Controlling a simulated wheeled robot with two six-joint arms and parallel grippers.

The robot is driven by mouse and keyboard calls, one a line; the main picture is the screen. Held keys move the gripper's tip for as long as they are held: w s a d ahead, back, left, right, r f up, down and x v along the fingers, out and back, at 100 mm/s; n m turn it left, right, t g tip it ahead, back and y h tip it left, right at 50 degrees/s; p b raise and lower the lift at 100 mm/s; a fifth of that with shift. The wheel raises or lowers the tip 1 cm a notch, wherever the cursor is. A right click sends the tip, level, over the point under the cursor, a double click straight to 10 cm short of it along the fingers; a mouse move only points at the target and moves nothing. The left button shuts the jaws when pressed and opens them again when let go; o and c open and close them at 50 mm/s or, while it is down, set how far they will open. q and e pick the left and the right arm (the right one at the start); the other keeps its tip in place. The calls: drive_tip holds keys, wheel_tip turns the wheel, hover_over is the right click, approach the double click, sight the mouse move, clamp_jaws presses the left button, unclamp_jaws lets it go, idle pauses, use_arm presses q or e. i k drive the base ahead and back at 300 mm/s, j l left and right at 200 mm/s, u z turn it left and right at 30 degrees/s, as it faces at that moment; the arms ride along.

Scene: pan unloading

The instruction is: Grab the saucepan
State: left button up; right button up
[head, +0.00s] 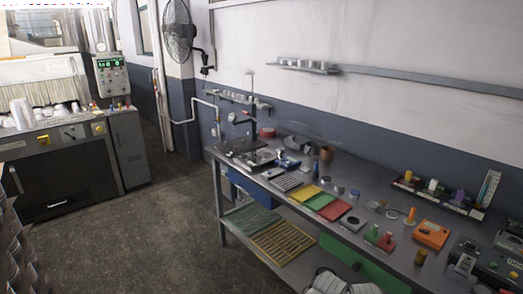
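I cannot make out a saucepan in the head view. Small dark and metal items lie at the far left end of the long metal workbench (222,158), too small to identify surely. Neither of my grippers can be made out. A pale grey shape (340,284) is cut off by the bottom edge, and I cannot tell what it is.
The bench along the right wall holds green, yellow and red plates (320,201), an orange device (431,234) and several small parts. A dark machine (62,170) stands at the left. A fan (180,30) hangs on the wall. The floor (165,220) between is clear.

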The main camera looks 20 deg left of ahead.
sight(312, 148)
drive_tip(key=u, duration=0.4)
drive_tip(key=z, duration=0.4)
drive_tip(key=i+j+z, duration=0.1)
drive_tip(key=j+z, duration=0.15)
drive_tip(key=z, duration=0.2)
drive_tip(key=j+z, duration=0.3)
drive_tip(key=z, duration=0.2)
drive_tip(key=j+z, duration=0.25)
drive_tip(key=z, duration=0.2)
drive_tip(key=j+z, duration=0.1)
drive_tip(key=j, duration=0.3)
drive_tip(key=k+j+z, duration=0.1)
drive_tip(key=j, duration=0.25)
drive_tip(key=k+j+z, duration=0.1)
drive_tip(key=j, duration=0.25)
drive_tip(key=k+j+z, duration=0.1)
drive_tip(key=j, duration=0.3)
drive_tip(key=k+j+z, duration=0.1)
drive_tip(key=j, duration=0.25)
drive_tip(key=k+j+z, duration=0.1)
drive_tip(key=j, duration=0.25)
drive_tip(key=k, duration=0.05)
